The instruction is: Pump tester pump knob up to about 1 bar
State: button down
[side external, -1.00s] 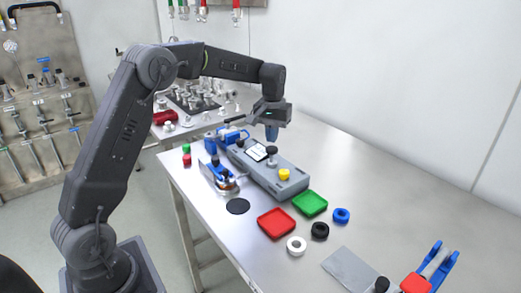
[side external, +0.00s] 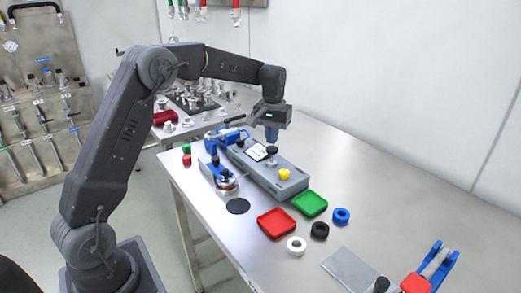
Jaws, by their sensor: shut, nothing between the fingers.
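The tester (side external: 280,176) is a long grey box on the steel table, with a light display panel (side external: 257,151) on its top. A black knob (side external: 271,150) stands on the tester beside the display, and a yellow knob (side external: 284,174) sits nearer its front end. I cannot tell for sure which one is the pump knob. My gripper (side external: 271,138) points down above the black knob. It is shut and empty, with its fingertips close over the knob; whether they touch it is too small to tell.
Left of the tester stands a blue-handled clamp fixture (side external: 222,178). In front lie a red tray (side external: 276,223), a green tray (side external: 310,204) and white (side external: 296,245), black (side external: 320,230) and blue (side external: 341,215) rings. The table's right rear is clear.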

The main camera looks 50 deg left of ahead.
aim_at(272, 148)
jog(key=shift+f, duration=0.65)
jog(key=shift+f, duration=0.35)
jog(key=shift+f, duration=1.4)
jog(key=shift+r, duration=0.1)
jog(key=shift+r, duration=2.55)
jog(key=shift+f, duration=0.15)
jog(key=shift+f, duration=0.75)
jog(key=shift+f, duration=0.35)
